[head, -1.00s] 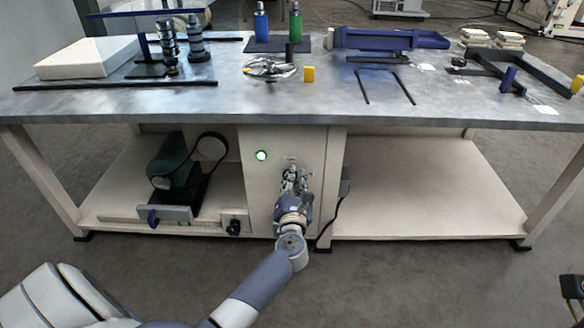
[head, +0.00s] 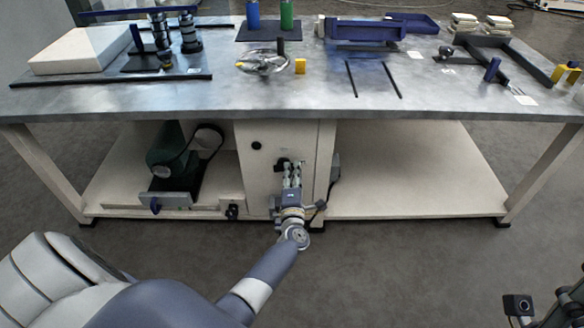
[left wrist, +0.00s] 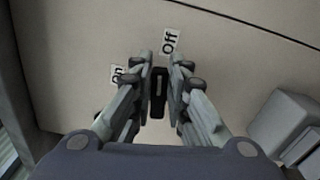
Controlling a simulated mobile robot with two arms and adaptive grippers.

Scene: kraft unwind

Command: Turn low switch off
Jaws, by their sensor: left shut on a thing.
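The low switch sits on the cream front panel (head: 262,185) under the table. Its black handle (left wrist: 158,92) shows between my fingers in the left wrist view, close to the "Off" label (left wrist: 170,41); the "On" label (left wrist: 117,74) is to the left. My left gripper (head: 291,168) is at the panel, shut on the switch handle; it also shows in the left wrist view (left wrist: 161,62). The round indicator lamp (head: 256,145) above the switch is dark. Part of my right arm's end (head: 540,308) shows at the bottom right corner; its fingers cannot be made out.
The grey tabletop (head: 280,100) overhangs the panel. A green motor-like machine (head: 167,150) stands on the left lower shelf. The right lower shelf (head: 410,175) is empty. A grey box (left wrist: 283,122) juts out beside the gripper in the left wrist view.

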